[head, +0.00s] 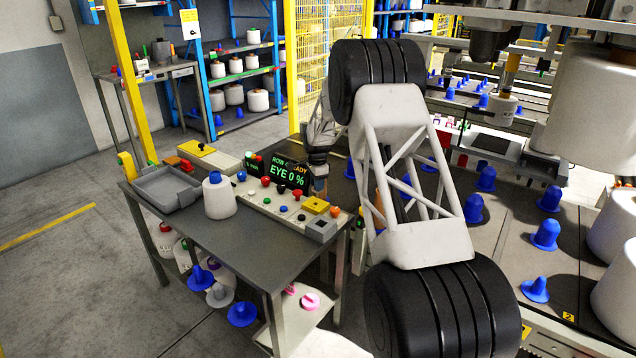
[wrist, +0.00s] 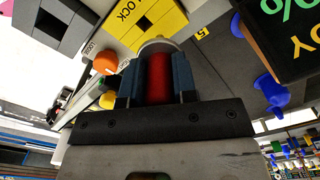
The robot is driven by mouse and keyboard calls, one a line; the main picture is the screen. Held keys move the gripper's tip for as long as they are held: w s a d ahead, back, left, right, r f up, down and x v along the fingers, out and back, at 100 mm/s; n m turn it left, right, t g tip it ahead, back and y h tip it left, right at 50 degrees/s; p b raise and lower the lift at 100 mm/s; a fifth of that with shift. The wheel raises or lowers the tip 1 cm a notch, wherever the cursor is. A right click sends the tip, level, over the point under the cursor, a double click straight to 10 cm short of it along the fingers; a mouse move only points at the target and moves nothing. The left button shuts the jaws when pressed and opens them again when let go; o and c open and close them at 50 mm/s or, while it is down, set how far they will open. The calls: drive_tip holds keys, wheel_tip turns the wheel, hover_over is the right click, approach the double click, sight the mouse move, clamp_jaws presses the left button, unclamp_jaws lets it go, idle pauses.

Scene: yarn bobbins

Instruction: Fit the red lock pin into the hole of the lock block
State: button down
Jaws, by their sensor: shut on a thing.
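The red lock pin (wrist: 158,78) is upright between the two dark blue fingers of my gripper (wrist: 157,85) in the wrist view. A pale round end (wrist: 158,46) shows at the pin's far end. The yellow lock block (wrist: 150,22), with the letters "LOCK" and a dark square opening, lies just beyond the pin. The pin appears apart from it. In the head view the yellow block (head: 316,205) sits at the right end of the bench panel. My gripper (head: 319,183) is above it there, and the pin is too small to tell.
A grey block (head: 321,228) stands beside the yellow one. An orange knob (wrist: 105,63) is close to my fingers. The lit display (head: 288,174), several coloured knobs, a white bobbin (head: 219,198) and a grey tray (head: 167,188) share the bench. Its front surface is clear.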

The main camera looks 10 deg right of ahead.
drive_tip(key=shift+s+a+f+m, duration=0.15)
drive_tip(key=shift+s+m, duration=0.15)
drive_tip(key=shift+m, duration=0.7)
drive_tip(key=shift+s+a+r+m, duration=0.1)
drive_tip(key=shift+s+a+m, duration=0.2)
drive_tip(key=shift+m, duration=0.7)
drive_tip(key=shift+s+a+f+m, duration=0.1)
drive_tip(key=shift+s+m, duration=0.25)
drive_tip(key=shift+m, duration=0.65)
drive_tip(key=shift+f, duration=2.45)
drive_tip(key=c, duration=0.8)
unclamp_jaws()
drive_tip(key=shift+r, duration=3.9)
